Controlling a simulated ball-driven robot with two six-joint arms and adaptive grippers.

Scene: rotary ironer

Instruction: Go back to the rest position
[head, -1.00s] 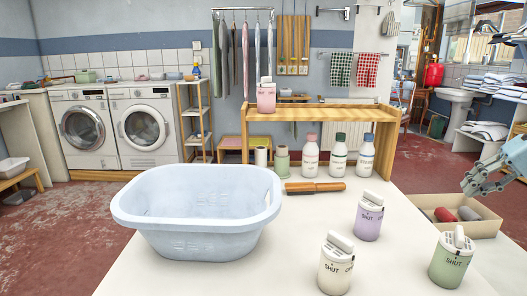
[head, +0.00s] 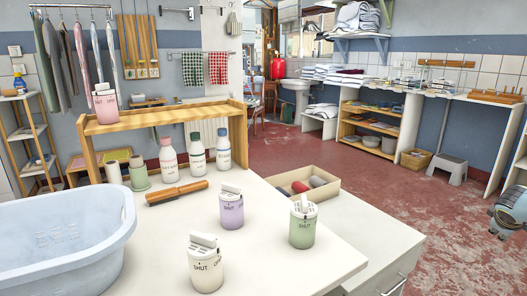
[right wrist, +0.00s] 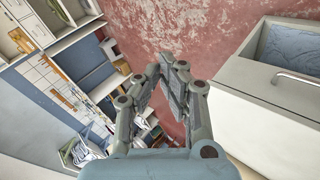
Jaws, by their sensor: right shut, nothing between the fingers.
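My right gripper (head: 503,222) shows at the far right edge of the head view, low over the red floor and clear of the table, partly cut off by the frame. In the right wrist view its fingers (right wrist: 174,62) are together, with nothing held between them. My left gripper is not in view. The white table (head: 285,262) carries a pale blue tub (head: 62,238), a white canister (head: 205,268), a purple canister (head: 231,210) and a green canister (head: 302,228), all apart from my gripper.
A box of rolls (head: 325,192) lies beyond the green canister. A wooden shelf (head: 160,118) stands at the table's back. In the right wrist view a white drawer unit (right wrist: 268,110) is to the right. A grey step stool (head: 450,166) stands on open red floor.

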